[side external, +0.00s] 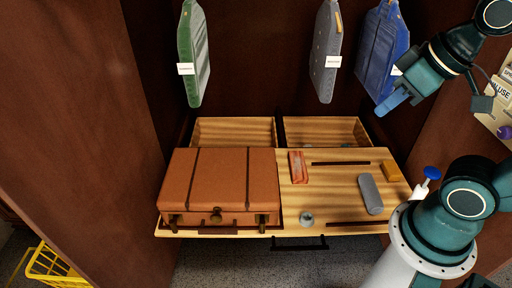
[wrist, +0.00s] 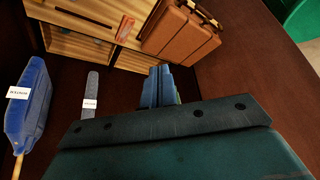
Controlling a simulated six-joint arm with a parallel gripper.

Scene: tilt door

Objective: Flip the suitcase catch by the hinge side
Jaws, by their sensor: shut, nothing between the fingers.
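The closed brown suitcase (side external: 220,180) lies on the left of the wooden board, with dark straps over its lid. Its front face has a left catch (side external: 174,219), a round middle lock (side external: 216,215) and a right catch (side external: 262,219). I cannot tell which catch is at the hinge side. The suitcase also shows upside down at the top of the wrist view (wrist: 180,35), its catches unclear. My gripper (side external: 388,108) is shut and empty, high at the right in front of the hanging blue bag, well away from the suitcase. Its closed fingers show in the wrist view (wrist: 160,82).
Green (side external: 193,55), grey (side external: 327,55) and blue (side external: 380,50) bags hang behind. Open wooden compartments (side external: 234,119) lie at the back.

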